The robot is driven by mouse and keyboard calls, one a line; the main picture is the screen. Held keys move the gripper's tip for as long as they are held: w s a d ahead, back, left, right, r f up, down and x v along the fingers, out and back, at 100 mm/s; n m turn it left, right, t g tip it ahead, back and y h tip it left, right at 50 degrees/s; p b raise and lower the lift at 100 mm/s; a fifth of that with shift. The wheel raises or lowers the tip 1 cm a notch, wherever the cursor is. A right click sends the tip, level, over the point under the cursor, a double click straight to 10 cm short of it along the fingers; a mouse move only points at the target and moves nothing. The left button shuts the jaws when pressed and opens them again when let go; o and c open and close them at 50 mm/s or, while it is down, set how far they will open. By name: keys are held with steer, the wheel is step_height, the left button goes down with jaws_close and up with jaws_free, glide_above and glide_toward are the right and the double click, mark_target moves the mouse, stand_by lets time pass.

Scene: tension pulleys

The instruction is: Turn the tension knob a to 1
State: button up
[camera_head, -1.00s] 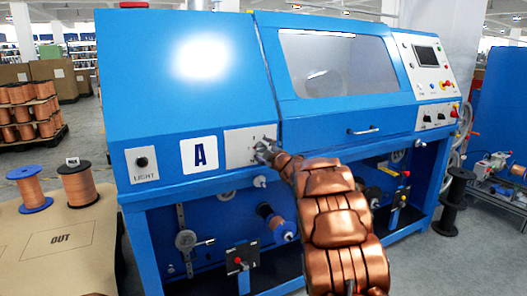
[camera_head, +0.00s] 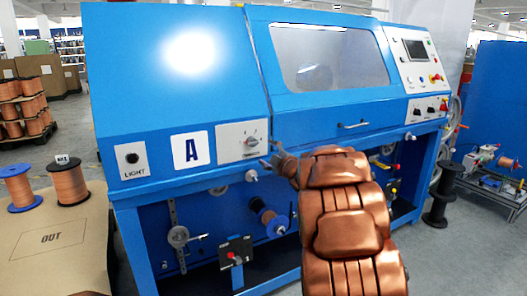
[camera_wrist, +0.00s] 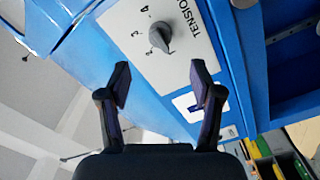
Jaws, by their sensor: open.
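In the wrist view the knob (camera_wrist: 159,38) sits at the upper middle. The word TENSION and several digits show around it; I cannot tell surely which digit it points to. My gripper (camera_head: 272,161) is just right of and below the knob in the head view, apart from it. In the wrist view my gripper (camera_wrist: 160,82) is open and empty, its fingers spread below the knob.
A light knob (camera_head: 132,158) on its own plate is at the machine's left. A handle (camera_head: 353,125) sits under the window. Below are a spool (camera_head: 268,218) and a small black box with a red knob (camera_head: 237,256). Copper spools (camera_head: 68,184) stand at left.

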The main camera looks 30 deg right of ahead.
steer(key=shift+s+a, duration=0.1)
steer(key=shift+s, duration=0.8)
steer(key=s+a+f+m+g+h, duration=0.1)
steer(key=s+a+f+m+g, duration=0.3)
steer(key=s, duration=0.3)
steer(key=s+a+f+m+g, duration=0.3)
steer(key=s+a+f+g, duration=0.2)
steer(key=s+a, duration=0.25)
steer(key=s+a+f+m+g+h, duration=0.1)
steer(key=s+a+f+m+g, duration=0.3)
steer(key=s, duration=0.4)
steer(key=s+a+f+g+y, duration=0.2)
steer(key=s+a+g, duration=0.2)
steer(key=s+a, duration=0.65)
steer(key=s+a+f+g+y, duration=0.3)
steer(key=s+a, duration=0.4)
steer(key=s, duration=0.7)
step_height(320, 180, up, 23)
steer(key=s+h+p, duration=0.1)
steer(key=p, duration=2)
steer(key=shift+d, duration=0.15)
